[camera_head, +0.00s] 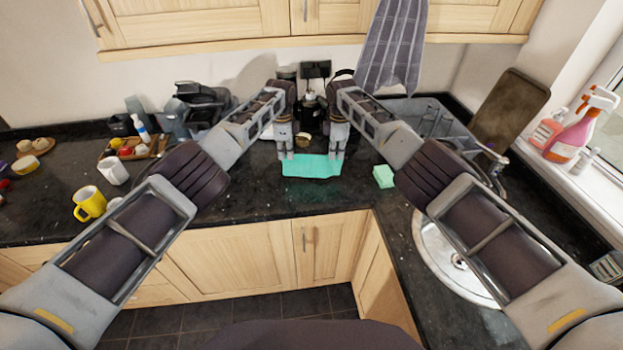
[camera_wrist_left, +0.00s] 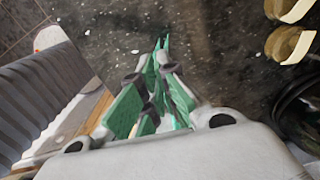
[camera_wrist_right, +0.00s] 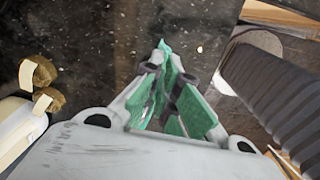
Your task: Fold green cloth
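In the right wrist view, the fingers (camera_wrist_right: 170,78) are also close together on green cloth (camera_wrist_right: 163,55). I cannot tell whether the cloth's lower edge touches the counter.
A small green block (camera_head: 383,176) lies right of the cloth. A sink (camera_head: 455,255) and pink spray bottle (camera_head: 575,130) are at the right. A yellow mug (camera_head: 89,203) and white mug (camera_head: 113,171) stand at the left.

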